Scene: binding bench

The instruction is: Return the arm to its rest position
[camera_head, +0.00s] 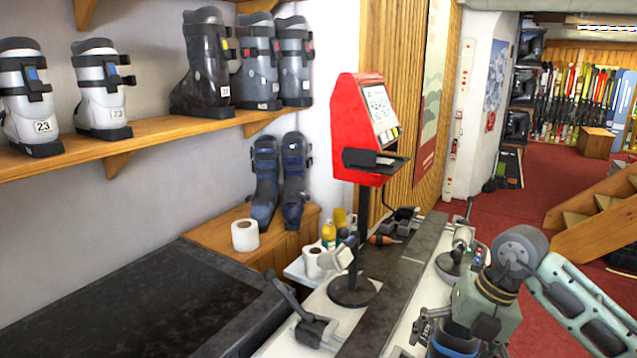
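One of my arms, which I take to be the right, comes in from the lower right. Its wrist and gripper (447,330) are at the bottom edge, over the near right end of the bench (405,276). A dark blue rounded thing shows beside the gripper at the bottom edge; it is cut off, and I cannot tell if the gripper touches or holds it. The fingertips are not clear. My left gripper is not in view.
A red box on a post (356,130) stands on the bench. Clamp-like fixtures (312,328) sit along it. A paper roll (245,235) and blue boots (265,180) are on a wooden ledge. Boots line a shelf (165,143). Open red floor (540,178) lies beyond, at right.

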